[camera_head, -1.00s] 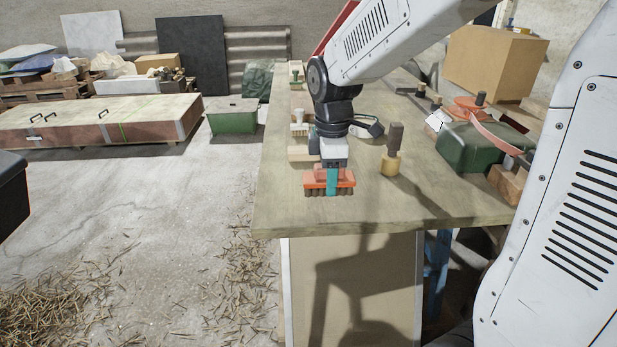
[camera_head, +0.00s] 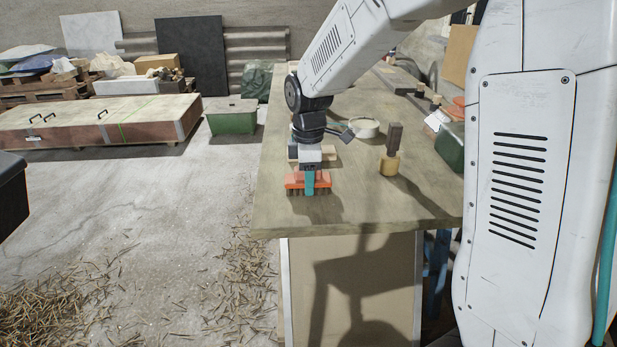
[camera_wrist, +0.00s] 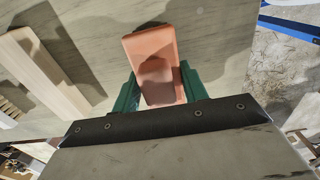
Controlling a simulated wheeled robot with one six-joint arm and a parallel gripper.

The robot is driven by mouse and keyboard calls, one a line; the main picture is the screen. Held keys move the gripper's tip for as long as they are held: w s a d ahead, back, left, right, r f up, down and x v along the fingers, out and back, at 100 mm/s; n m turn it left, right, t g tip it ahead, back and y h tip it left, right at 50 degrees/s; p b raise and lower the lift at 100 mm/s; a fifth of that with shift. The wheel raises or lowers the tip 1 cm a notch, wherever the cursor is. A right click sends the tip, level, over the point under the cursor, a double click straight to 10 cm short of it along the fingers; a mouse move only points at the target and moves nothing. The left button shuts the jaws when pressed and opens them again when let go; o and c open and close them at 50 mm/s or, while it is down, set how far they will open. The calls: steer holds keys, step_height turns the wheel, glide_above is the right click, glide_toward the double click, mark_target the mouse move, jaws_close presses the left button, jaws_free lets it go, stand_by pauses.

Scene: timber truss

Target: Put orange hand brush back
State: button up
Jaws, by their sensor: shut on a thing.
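The orange hand brush (camera_head: 294,181) has an orange body and dark bristles pointing down. In the head view it is near the left front part of the workbench top (camera_head: 350,212). My gripper (camera_head: 309,181) is shut on it from above, with a teal finger across its near side. In the wrist view the orange brush (camera_wrist: 150,47) lies between the two green fingers of my gripper (camera_wrist: 158,85). Whether the bristles touch the bench top or hang just above it, I cannot tell.
A mallet-like tool with a dark handle (camera_head: 393,138) stands to the right of my gripper. A pale wood block (camera_wrist: 45,62) is beside the brush in the wrist view. The bench's front and left edges are near; the front right top is clear.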

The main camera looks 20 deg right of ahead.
steer(key=shift+f, duration=0.15)
steer(key=o, duration=1.1)
step_height(320, 180, up, 12)
steer(key=shift+s+r, duration=0.1)
steer(key=shift+r, duration=0.15)
steer(key=shift+s+d+f+m+t, duration=0.2)
steer(key=shift+s+d+m, duration=0.3)
steer(key=shift+s+m, duration=3.2)
steer(key=shift+s+d+f+m+t, duration=0.4)
steer(key=shift+s+m, duration=0.7)
steer(key=shift+s, duration=5.15)
steer(key=shift+s+d+f+m, duration=0.1)
steer(key=shift+s+d+m, duration=0.5)
steer(key=shift+s+m, duration=3.1)
steer(key=s+n, duration=0.2)
steer(key=shift+s+n, duration=0.3)
